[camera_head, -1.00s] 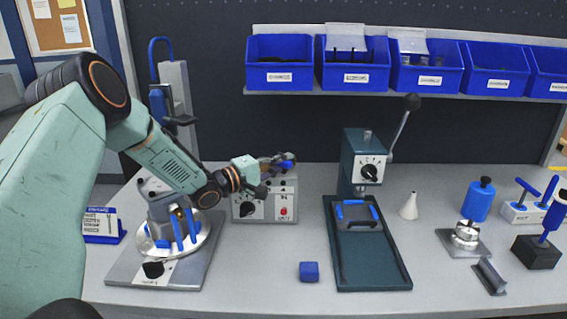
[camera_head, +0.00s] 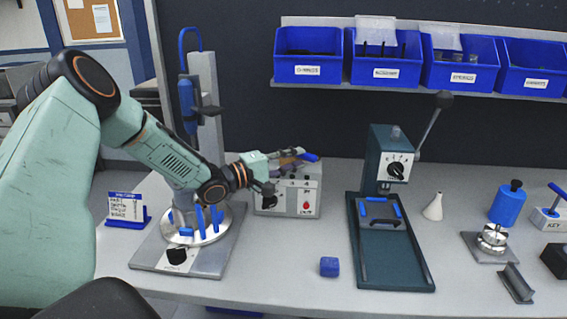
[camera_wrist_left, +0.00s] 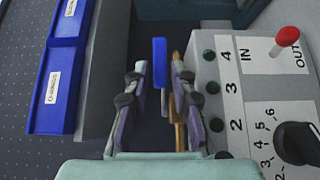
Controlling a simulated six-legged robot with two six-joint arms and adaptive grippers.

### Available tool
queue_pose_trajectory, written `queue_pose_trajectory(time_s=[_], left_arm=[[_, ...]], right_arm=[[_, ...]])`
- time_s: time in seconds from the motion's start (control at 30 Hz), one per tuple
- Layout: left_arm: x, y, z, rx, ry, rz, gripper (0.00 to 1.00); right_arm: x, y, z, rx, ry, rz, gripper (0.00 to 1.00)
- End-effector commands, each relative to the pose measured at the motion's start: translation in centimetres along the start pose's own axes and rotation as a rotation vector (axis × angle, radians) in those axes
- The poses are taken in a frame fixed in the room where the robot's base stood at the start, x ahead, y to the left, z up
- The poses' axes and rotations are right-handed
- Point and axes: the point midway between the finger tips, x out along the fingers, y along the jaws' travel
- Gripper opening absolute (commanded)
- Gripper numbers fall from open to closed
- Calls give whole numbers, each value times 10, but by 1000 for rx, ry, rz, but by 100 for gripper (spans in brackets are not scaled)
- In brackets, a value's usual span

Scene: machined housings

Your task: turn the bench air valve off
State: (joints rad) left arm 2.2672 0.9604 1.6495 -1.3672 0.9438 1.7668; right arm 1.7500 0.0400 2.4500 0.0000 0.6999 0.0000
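The air valve's blue lever handle (camera_head: 310,157) shows at the top back of the grey control box (camera_head: 312,199). In the left wrist view the blue handle (camera_wrist_left: 159,50) lies in line with the gap between my fingers, with a brass-coloured part (camera_wrist_left: 177,100) beside it, partly hidden by the right finger. My left gripper (camera_head: 288,160) reaches over the box from the left; its fingers, seen in the left wrist view (camera_wrist_left: 159,76), are apart, one on each side of the handle's line. I cannot tell whether they touch it. My right gripper is out of view.
The box face has a black dial (camera_wrist_left: 298,143) and a red-tipped switch (camera_wrist_left: 287,37) close beside my fingers. A fixture with a round plate (camera_head: 205,238) stands under my left arm. A green press (camera_head: 390,245) stands right. A blue block (camera_head: 329,267) lies in front.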

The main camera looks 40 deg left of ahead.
Motion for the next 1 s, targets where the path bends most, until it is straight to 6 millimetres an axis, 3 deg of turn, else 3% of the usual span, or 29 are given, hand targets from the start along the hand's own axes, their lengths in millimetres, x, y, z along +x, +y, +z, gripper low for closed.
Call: queue_pose_trajectory(time_s=[0.33, 0.8, 1.0], left_arm=[[-30, 1, -1, -3, 2, 4, 25], [-36, 0, 0, 0, -1, 2, 25], [-32, 1, -4, 40, 14, -29, 9]], right_arm=[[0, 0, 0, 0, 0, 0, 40], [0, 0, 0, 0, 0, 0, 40], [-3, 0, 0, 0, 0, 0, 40]])
